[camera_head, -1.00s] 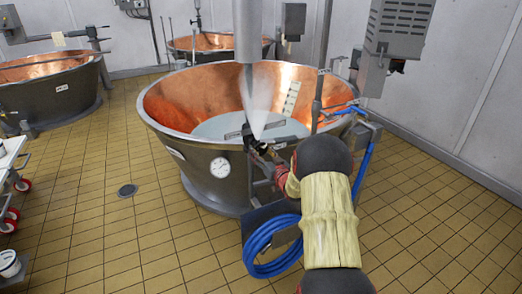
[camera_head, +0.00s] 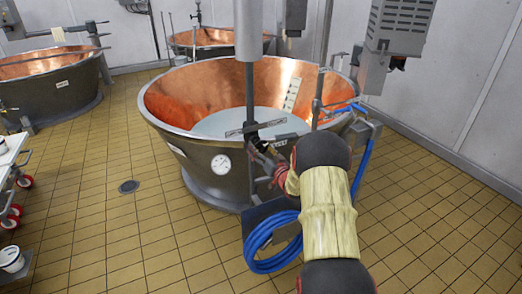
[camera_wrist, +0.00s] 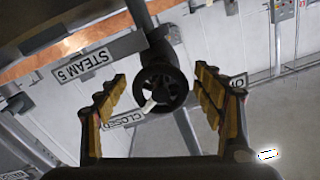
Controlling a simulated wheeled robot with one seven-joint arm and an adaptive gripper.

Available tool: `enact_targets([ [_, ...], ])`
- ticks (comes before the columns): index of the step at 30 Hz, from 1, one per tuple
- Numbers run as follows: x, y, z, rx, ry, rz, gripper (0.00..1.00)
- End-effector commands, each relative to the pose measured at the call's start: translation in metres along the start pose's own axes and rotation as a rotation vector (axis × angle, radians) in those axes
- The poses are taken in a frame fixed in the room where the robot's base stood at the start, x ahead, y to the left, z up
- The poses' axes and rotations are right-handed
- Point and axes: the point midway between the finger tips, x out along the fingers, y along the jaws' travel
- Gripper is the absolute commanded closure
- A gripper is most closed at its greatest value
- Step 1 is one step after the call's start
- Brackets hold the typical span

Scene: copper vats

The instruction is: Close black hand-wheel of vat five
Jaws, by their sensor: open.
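The black hand-wheel (camera_wrist: 162,88) shows in the wrist view, small and round with spokes, on a grey pipe. A plate reading "STEAM 5" (camera_wrist: 85,66) is beside it, with a "CLOSED" label (camera_wrist: 122,120) just below left and another, partly hidden label at the right. My gripper (camera_wrist: 160,76) is open, its yellow-padded fingers on either side of the wheel with visible gaps. In the head view my gripper (camera_head: 262,149) is at the near rim of the copper vat (camera_head: 205,92); the wheel cannot be made out there. No steam shows over the vat.
A blue hose (camera_head: 262,240) hangs coiled at the vat's near side. A dial gauge (camera_head: 220,164) is on the vat wall. Other copper vats (camera_head: 62,95) stand behind and left. A cart with red wheels (camera_head: 24,181) is at the left edge.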

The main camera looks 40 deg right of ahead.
Motion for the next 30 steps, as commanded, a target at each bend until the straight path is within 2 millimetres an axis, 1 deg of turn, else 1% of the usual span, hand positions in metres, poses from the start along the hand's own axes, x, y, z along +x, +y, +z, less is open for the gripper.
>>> enact_targets([
  [7,-0.001,0.0,0.0,-0.001,0.0,0.0,0.31],
  [11,-0.009,0.0,-0.001,-0.001,0.0,0.001,0.31],
  [14,-0.024,0.001,-0.001,0.0,0.0,0.002,0.31],
  [21,-0.074,0.001,-0.001,0.001,0.001,0.003,0.31],
  [24,-0.092,0.001,0.0,0.0,0.0,0.002,0.31],
  [27,-0.105,0.001,0.0,-0.001,0.0,0.002,0.31],
  [30,-0.114,0.001,0.0,-0.001,0.0,0.001,0.31],
])
